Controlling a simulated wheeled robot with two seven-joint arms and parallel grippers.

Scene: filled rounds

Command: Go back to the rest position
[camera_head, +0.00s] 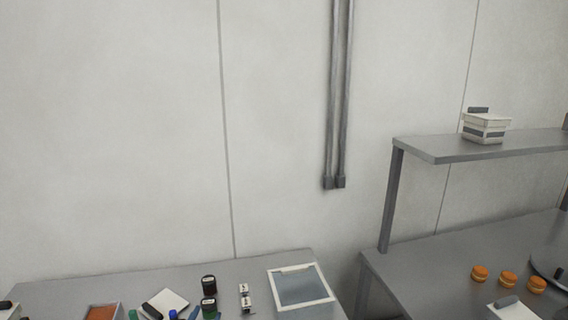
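I cannot make out either gripper's fingers in the head view. A small dark and pale shape (8,309) at the bottom left corner is cut off by the frame, and I cannot tell whether it is part of my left gripper. No part of my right gripper shows. No object is seen held.
A grey table (70,291) bears an orange-filled box (101,312), a white pad (170,300), two dark stamps (209,285), small white pieces (245,290) and a white-rimmed box (302,288). On the right, a counter (425,268) bears orange rounds (508,279) below a shelf (440,149) with stacked boxes (486,127).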

